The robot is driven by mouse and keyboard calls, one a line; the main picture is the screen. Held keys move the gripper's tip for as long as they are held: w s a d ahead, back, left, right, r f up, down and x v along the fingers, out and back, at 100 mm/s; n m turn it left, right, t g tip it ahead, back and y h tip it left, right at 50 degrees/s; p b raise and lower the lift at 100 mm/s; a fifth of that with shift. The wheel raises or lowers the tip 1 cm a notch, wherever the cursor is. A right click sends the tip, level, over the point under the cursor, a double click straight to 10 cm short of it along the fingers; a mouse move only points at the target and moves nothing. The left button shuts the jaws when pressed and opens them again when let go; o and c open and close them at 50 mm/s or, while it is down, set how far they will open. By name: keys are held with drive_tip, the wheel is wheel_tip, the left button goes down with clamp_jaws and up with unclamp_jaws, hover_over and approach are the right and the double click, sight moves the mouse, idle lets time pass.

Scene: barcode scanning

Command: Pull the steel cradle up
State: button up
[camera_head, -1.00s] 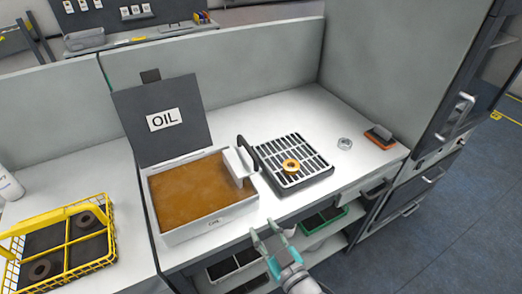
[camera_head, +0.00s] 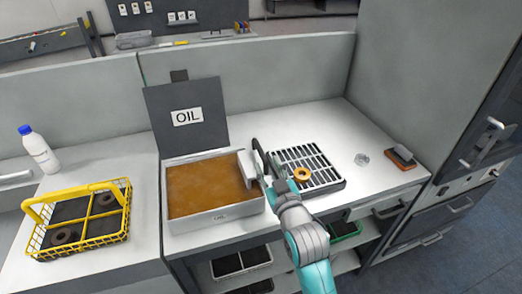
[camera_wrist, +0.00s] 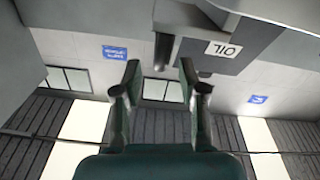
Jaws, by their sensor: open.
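The steel cradle (camera_head: 247,168) is a light grey piece at the right end of the oil tank (camera_head: 212,218). Its lower part is out of sight in the brown oil. A dark upright bar (camera_head: 258,152) shows beside it. My gripper (camera_head: 269,168) is close to the cradle's right side, and I cannot tell whether it touches it. In the wrist view my gripper (camera_wrist: 160,85) has its two fingers wide apart, with nothing seen between them but background. The tank's open lid (camera_head: 187,118) stands upright behind the oil, and its OIL label also shows upside down in the wrist view (camera_wrist: 222,48).
A black drain rack (camera_head: 322,172) with a brass ring (camera_head: 302,174) lies right of my gripper. A yellow wire basket (camera_head: 84,252) and a bottle (camera_head: 39,150) stand left.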

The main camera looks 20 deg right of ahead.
sight(255, 140)
drive_tip(key=w, duration=0.8)
clamp_jaws()
